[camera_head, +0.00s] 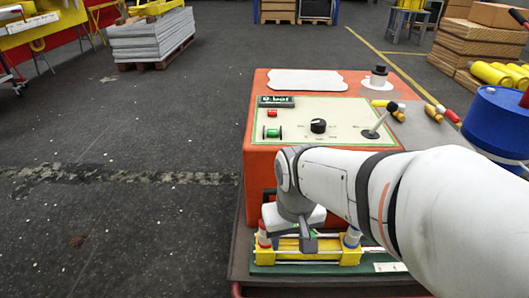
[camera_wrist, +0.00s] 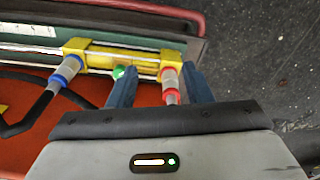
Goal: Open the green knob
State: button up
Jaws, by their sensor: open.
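A small round green knob (camera_wrist: 118,72) sits by the yellow cylinder assembly (camera_wrist: 100,55) in the wrist view, right at the tip of my gripper's left finger and partly hidden by it. My gripper (camera_wrist: 154,70) is open, with its fingers spread beside the assembly. I cannot tell whether either finger touches anything. In the head view the yellow assembly (camera_head: 350,256) lies on a green base at the front of the orange console, and my wrist covers part of it.
A fitting with a blue ring and black hose (camera_wrist: 63,72) stands left of the fingers in the wrist view. The console's top panel (camera_head: 340,115) carries a black dial, a lever and small red and green parts. Open floor lies left of the console.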

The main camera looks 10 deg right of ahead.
jog(key=shift+o, duration=0.5)
jog(key=w+d+f+m, duration=0.4)
jog(key=w+d+m, duration=0.1)
jog(key=w+m, duration=0.1)
jog(key=shift+w+f+g, duration=0.2)
jog(key=shift+w+g, duration=0.2)
jog(key=shift+w, duration=0.15)
jog(key=w+d+f+m, duration=0.1)
jog(key=d, duration=0.1)
jog(key=w+d+f+m, duration=0.1)
jog(key=d+f+m, duration=0.1)
jog(key=w+d+f+m, duration=0.1)
jog(key=w+d+f, duration=0.1)
jog(key=shift+m+g+b, duration=0.3)
jog(key=shift+m, duration=0.1)
notch_tip(320, 180, down, 7)
jog(key=b, duration=0.3)
jog(key=shift+d, duration=0.15)
jog(key=shift+f, duration=0.55)
jog(key=shift+c, duration=0.5)
jog(key=c, duration=0.9)
jog(key=shift+o, duration=0.2)
jog(key=shift+r, duration=0.1)
